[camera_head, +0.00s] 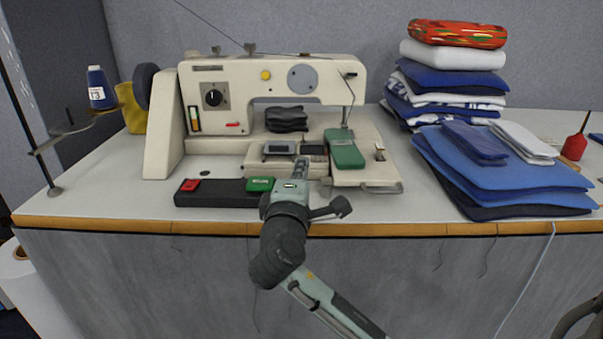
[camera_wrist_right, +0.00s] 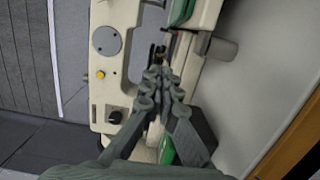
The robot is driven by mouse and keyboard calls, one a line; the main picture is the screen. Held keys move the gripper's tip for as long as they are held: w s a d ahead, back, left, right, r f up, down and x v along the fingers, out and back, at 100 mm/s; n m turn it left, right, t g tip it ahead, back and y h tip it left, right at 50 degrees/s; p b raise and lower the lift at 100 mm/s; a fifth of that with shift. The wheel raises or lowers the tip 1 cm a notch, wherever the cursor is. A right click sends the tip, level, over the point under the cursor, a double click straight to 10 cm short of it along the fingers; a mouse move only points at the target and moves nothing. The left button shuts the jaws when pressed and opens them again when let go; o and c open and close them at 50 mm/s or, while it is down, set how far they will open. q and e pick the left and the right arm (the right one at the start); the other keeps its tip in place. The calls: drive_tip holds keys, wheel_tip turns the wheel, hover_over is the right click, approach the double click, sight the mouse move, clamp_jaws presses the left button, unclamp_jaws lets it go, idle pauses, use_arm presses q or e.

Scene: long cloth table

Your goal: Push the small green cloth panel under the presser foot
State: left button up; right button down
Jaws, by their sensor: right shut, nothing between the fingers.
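The small green cloth panel (camera_head: 345,153) lies on the bed of the cream sewing machine (camera_head: 205,140), at the right end. Its far edge is close to the needle bar (camera_head: 346,100); I cannot tell whether it is under the presser foot. Part of the panel (camera_wrist_right: 181,12) shows at the top of the right wrist view. My right gripper (camera_head: 301,166) is shut and empty over the front of the machine bed, left of the panel and apart from it. Its fingertips (camera_wrist_right: 162,75) show mid-picture in the wrist view. My left gripper is not in view.
A dark box with red and green buttons (camera_head: 222,197) sits at the machine's front left. Dark folded cloth (camera_head: 287,118) lies under the machine arm. Blue cloth (camera_head: 500,180) and a tall folded stack (camera_head: 450,85) stand right. A thread stand (camera_head: 52,188) is left.

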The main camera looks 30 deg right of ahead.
sight(342, 146)
drive_tip(key=x, duration=0.6)
drive_tip(key=shift+r, duration=0.1)
drive_tip(key=shift+s+d+p, duration=0.35)
drive_tip(key=shift+s+d, duration=0.45)
drive_tip(key=shift+d, duration=0.3)
drive_tip(key=shift+s+d, duration=0.2)
drive_tip(key=shift+d, duration=0.3)
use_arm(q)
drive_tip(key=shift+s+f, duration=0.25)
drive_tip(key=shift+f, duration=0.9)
